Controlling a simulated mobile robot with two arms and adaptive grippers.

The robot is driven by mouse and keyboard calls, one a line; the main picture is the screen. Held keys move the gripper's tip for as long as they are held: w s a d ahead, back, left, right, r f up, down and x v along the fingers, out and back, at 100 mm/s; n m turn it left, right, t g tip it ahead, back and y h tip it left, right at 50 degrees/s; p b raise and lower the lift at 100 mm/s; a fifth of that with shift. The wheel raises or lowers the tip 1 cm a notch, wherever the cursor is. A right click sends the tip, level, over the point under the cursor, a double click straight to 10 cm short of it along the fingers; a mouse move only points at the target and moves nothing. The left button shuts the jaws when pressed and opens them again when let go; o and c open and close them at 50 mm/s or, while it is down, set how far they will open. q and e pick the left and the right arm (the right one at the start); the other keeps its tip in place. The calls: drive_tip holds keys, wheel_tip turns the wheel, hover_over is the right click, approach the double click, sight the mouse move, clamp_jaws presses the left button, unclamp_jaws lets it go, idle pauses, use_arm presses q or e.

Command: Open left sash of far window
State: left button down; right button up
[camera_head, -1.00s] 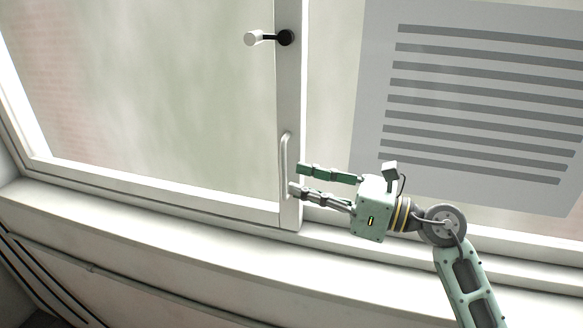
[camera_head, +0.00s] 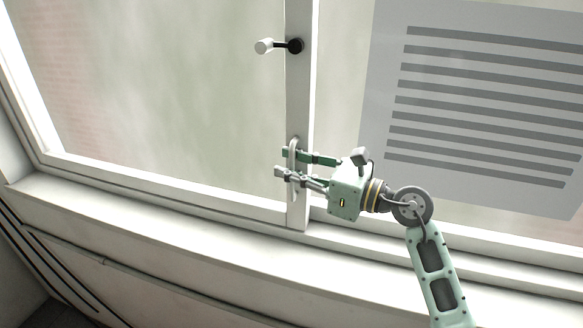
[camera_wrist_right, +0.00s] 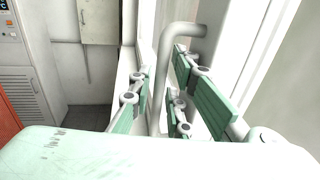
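The left sash (camera_head: 160,110) is a large pane in a white frame, and it looks shut against the window frame. Its white upright bar handle (camera_head: 292,187) sits low on the right stile. Above it is a latch (camera_head: 280,46) with a black pivot and a white knob pointing left. My right gripper (camera_head: 283,162) is open, with its green-padded fingers reaching around the handle from the right. In the right wrist view the handle (camera_wrist_right: 163,85) stands between the spread fingers (camera_wrist_right: 158,72), with gaps visible. My left gripper is out of view.
A white sill (camera_head: 140,225) runs below the window. A grey striped sheet (camera_head: 480,110) shows at the right pane. The right wrist view also shows a grey cabinet (camera_wrist_right: 28,75) and a red-orange surface (camera_wrist_right: 8,118) at the left.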

drive_tip(key=shift+c, duration=0.3)
clamp_jaws()
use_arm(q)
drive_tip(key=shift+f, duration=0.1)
